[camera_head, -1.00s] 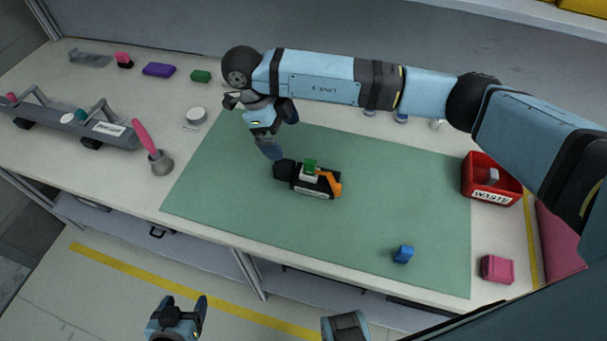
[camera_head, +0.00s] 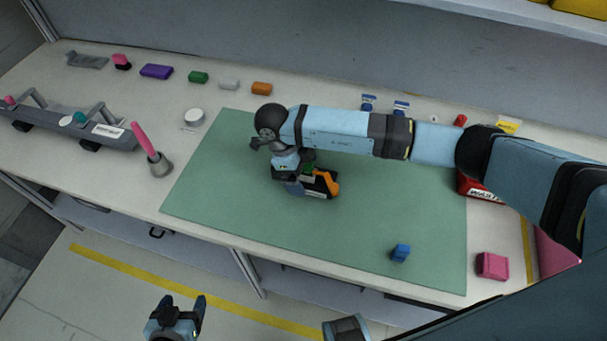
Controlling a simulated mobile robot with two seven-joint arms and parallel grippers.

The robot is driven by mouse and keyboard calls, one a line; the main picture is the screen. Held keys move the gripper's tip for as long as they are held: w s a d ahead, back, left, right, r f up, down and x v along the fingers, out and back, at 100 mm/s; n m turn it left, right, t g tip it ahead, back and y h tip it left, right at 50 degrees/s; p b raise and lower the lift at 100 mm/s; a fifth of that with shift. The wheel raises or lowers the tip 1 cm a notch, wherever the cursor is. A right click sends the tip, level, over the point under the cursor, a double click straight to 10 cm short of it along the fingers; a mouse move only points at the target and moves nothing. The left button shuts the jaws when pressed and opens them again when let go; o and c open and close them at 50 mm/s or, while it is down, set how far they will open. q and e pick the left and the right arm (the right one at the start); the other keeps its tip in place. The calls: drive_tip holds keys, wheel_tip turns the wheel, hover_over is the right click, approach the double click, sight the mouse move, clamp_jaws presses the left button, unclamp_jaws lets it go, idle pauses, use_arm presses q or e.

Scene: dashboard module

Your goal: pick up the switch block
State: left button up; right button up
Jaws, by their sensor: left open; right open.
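A black module (camera_head: 318,190) with an orange lever (camera_head: 332,182) lies on the green mat (camera_head: 225,190). A green-topped piece (camera_head: 309,170) sits on it, partly hidden by my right gripper. I cannot tell for certain which piece is the switch block; the green-topped piece may be it. My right gripper (camera_head: 299,174) points down at the module's left part, its open fingers around or beside the green-topped piece; contact is unclear. My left gripper (camera_head: 178,308) is open and empty at the bottom, in front of the table.
A small blue block (camera_head: 400,253) lies on the mat's front right. A pink block (camera_head: 492,265) and a red waste bin (camera_head: 472,187), partly hidden by my arm, are at the right. A grey cup with a pink-handled tool (camera_head: 158,163) stands left. Several coloured blocks line the back.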

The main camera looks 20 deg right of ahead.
drive_tip(key=shift+c, duration=0.5)
drive_tip(key=c, duration=0.9)
drive_tip(key=shift+r, duration=0.1)
drive_tip(key=shift+c, duration=0.2)
